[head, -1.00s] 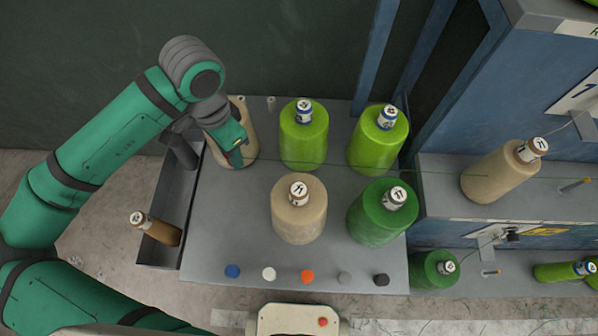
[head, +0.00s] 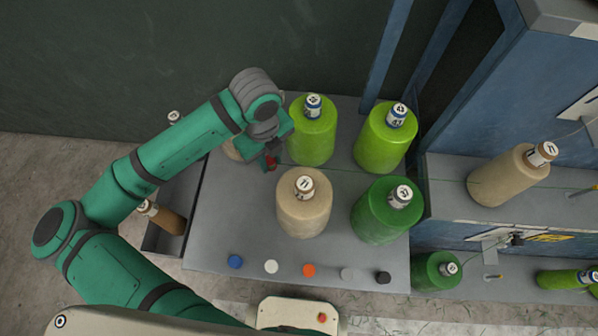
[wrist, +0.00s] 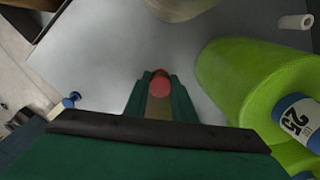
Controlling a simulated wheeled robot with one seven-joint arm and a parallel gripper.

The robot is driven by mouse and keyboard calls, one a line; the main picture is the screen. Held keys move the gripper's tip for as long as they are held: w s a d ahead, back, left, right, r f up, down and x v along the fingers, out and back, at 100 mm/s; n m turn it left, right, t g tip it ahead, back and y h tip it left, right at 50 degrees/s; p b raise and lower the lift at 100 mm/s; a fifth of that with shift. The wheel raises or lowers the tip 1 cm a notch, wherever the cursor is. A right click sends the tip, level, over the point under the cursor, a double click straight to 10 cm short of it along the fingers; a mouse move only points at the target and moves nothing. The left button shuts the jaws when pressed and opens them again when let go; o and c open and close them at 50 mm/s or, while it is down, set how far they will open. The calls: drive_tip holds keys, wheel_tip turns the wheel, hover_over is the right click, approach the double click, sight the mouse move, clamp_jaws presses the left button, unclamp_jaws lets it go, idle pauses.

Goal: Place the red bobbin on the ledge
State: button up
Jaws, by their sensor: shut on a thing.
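My gripper (head: 269,160) is shut on the red bobbin (head: 271,163), above the grey table between the back-left beige cone and the front beige cone. In the wrist view, the round red end of the bobbin (wrist: 160,84) shows between the dark green fingers (wrist: 160,102). The rest of it is partly hidden by the fingers. A grey ledge (head: 448,212) runs along the blue machine at the right and carries a beige cone lying tilted. Nothing red lies on it.
The grey table (head: 230,225) holds a front beige cone (head: 304,208), two lime cones (head: 312,140) (head: 383,140) and a dark green cone (head: 385,215). Coloured knobs line its front edge. A side bin (head: 160,235) at left holds brown bobbins. The table's front left is clear.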

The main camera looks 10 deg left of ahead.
sight(274, 180)
wheel_tip(274, 180, down, 10)
drive_tip(key=shift+r, duration=0.15)
idle(0.4)
drive_tip(key=o, duration=1)
